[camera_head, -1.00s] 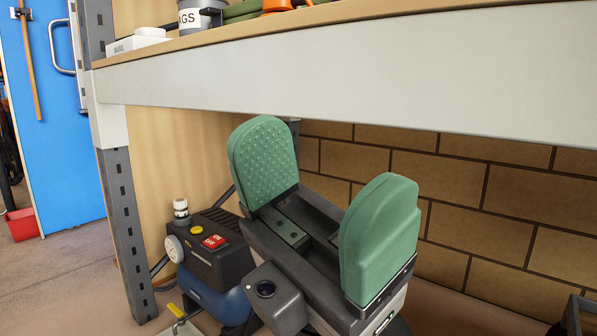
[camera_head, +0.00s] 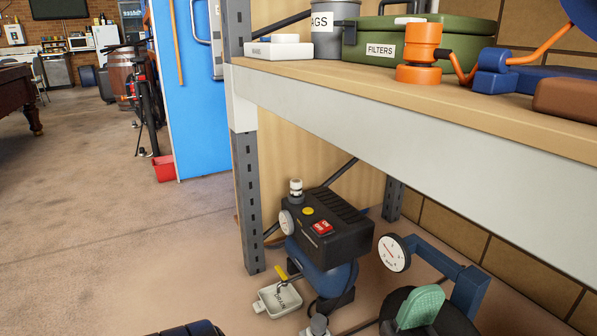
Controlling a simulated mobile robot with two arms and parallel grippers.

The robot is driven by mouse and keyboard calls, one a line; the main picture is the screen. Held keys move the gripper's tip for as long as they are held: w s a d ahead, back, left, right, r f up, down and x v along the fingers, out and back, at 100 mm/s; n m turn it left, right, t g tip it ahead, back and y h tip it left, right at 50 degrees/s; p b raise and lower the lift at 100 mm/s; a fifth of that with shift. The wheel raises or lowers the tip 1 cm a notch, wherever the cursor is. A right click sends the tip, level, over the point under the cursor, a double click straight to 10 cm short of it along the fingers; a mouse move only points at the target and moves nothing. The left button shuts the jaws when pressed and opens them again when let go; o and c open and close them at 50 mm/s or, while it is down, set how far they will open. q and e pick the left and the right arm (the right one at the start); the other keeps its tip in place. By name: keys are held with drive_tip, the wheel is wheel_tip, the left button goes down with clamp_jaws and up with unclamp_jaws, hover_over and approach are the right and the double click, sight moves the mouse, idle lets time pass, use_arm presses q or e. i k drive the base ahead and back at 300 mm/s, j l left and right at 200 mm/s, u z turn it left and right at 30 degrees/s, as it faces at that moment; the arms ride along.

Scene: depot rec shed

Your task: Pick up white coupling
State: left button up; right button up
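The white coupling (camera_head: 296,187) looks like the small pale, ringed cylinder standing upright on top of the black and blue compressor (camera_head: 340,238), under the shelf. It is in plain view, with nothing gripping it.
The shelf (camera_head: 400,115) and its grey upright (camera_head: 246,200) stand close to the compressor. A dial gauge (camera_head: 393,253) on a blue frame is at its right. A pale tray (camera_head: 280,300) lies in front. The floor at left (camera_head: 100,220) is mostly clear.

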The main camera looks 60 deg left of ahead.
sight(296, 184)
drive_tip(key=u, duration=1.9)
